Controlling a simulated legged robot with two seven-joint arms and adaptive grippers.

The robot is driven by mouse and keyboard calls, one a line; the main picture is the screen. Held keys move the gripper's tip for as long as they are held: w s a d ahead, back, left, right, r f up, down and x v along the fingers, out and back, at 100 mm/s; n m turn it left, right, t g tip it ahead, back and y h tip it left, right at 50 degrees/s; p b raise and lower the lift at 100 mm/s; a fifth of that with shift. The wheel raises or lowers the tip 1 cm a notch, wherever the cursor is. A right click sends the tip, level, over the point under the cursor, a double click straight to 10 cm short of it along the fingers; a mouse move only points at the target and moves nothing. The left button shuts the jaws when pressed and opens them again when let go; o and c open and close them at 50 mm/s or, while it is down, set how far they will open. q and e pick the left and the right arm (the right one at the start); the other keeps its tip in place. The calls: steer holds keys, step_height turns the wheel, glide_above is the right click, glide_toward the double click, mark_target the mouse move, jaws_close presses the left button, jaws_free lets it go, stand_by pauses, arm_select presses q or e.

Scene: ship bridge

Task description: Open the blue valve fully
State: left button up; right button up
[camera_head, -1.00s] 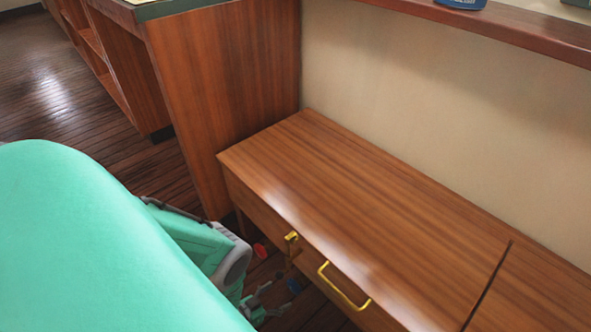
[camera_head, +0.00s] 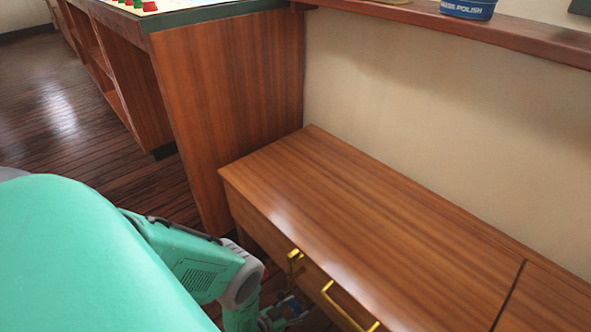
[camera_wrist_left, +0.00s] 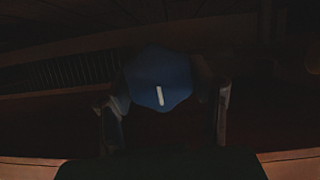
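The blue valve (camera_wrist_left: 158,79) shows in the dark left wrist view as a many-sided blue knob with a short white mark, nearly upright with a slight tilt. My left gripper (camera_wrist_left: 166,118) has its two fingers spread, one on each side of the knob. A gap shows at the right finger; whether the left finger touches the knob is too dark to tell. In the head view my left gripper (camera_head: 286,316) is low beside the drawer front, partly cut off by the bottom edge. The valve cannot be made out clearly there. My right gripper is out of view.
A wooden bench (camera_head: 370,215) with yellow drawer handles (camera_head: 346,308) stands right of my left arm. A wooden console (camera_head: 225,100) rises behind it. A wall ledge (camera_head: 530,40) holds a blue polish tin (camera_head: 468,8). Open floor (camera_head: 60,110) lies at the left.

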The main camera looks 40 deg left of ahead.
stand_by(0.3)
arm_select(q)
steer(key=n+h, duration=0.1)
steer(key=n, duration=0.1)
steer(key=shift+s+a+n+h, duration=0.15)
steer(key=shift+n+h, duration=0.15)
steer(key=shift+h, duration=0.1)
steer(key=shift+a+f+n+h, duration=0.1)
steer(key=shift+n+h, duration=0.5)
steer(key=shift+n, duration=0.4)
steer(key=o, duration=1.2)
steer(key=v, duration=1.2)
steer(key=shift+a+f, duration=0.1)
steer(key=shift+f, duration=0.15)
